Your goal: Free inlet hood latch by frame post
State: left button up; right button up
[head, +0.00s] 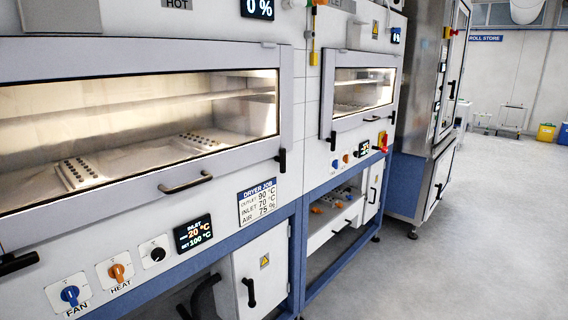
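The inlet hood (225,163) is a long grey-framed window on the near dryer section, and it looks closed. A black latch (281,159) hangs upright at its lower right corner, above the blue frame post (298,255). A second black latch (18,263) lies nearly level at the hood's lower left, cut by the picture edge. A black bar handle (185,184) sits on the hood's lower rail. Perforated plates (80,172) show behind the glass. Neither of my grippers is in view.
Below the hood are a blue fan knob (70,295), an orange heat knob (117,272) and the inlet display (192,234). A smaller hood (360,88) with its own black latch (333,140) stands farther along. Grey floor (470,230) on the right is clear.

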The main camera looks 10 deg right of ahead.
aim_at(282, 159)
jog(key=z, duration=0.35)
jog(key=k, duration=0.4)
jog(key=z, duration=1.5)
jog(key=i, duration=1.45)
jog(key=u, duration=1.1)
jog(key=i, duration=0.85)
jog(key=u, duration=0.9)
